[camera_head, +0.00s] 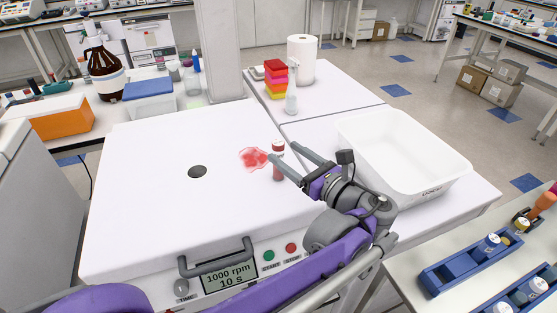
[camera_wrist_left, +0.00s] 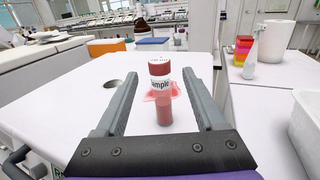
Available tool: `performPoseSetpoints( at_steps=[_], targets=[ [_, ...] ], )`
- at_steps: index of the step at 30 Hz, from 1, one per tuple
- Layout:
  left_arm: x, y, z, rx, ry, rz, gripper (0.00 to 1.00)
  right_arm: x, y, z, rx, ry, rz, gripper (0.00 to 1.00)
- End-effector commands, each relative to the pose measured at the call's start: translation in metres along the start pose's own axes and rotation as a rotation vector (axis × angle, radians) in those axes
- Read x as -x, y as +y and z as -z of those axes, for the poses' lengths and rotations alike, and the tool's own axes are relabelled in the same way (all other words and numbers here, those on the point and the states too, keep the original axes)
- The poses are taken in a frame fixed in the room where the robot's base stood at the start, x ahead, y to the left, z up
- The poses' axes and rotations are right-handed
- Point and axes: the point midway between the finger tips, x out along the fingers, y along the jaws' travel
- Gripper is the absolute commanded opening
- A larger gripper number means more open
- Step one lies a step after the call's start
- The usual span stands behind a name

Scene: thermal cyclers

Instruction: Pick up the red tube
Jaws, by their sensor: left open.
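The red tube (camera_head: 278,173) stands upright on the white centrifuge lid (camera_head: 140,215), beside a red spill (camera_head: 252,158). In the left wrist view the tube (camera_wrist_left: 161,110) shows between the two open fingers (camera_wrist_left: 160,62), with a visible gap on each side. The spill (camera_wrist_left: 173,93) shows behind it. The label reads "ample", its start cut off. My right gripper is not in view.
A white bin (camera_head: 400,190) stands right of my left gripper. Stacked coloured racks (camera_head: 275,80) and a paper roll (camera_head: 301,60) stand behind. A lid handle (camera_head: 215,262) and control panel lie at the front. The lid left of the spill is clear.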

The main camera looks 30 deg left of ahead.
Motion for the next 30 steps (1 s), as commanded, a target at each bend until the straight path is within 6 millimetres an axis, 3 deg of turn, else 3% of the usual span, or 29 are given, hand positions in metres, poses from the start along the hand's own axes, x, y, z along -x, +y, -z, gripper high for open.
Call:
performPoseSetpoints(
  at_steps=[7,16,27,30],
  targets=[
    [-0.035,0.0,-0.002,0.0,0.0,-0.002,0.71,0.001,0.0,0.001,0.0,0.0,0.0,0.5],
    [-0.038,0.0,-0.002,0.0,0.0,0.0,0.69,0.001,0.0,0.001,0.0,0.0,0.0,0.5],
    [-0.038,0.0,-0.002,0.0,0.0,0.0,0.03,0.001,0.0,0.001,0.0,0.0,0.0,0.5],
    [-0.038,0.0,-0.002,0.0,0.0,0.0,0.0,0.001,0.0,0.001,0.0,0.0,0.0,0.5]
  ],
)
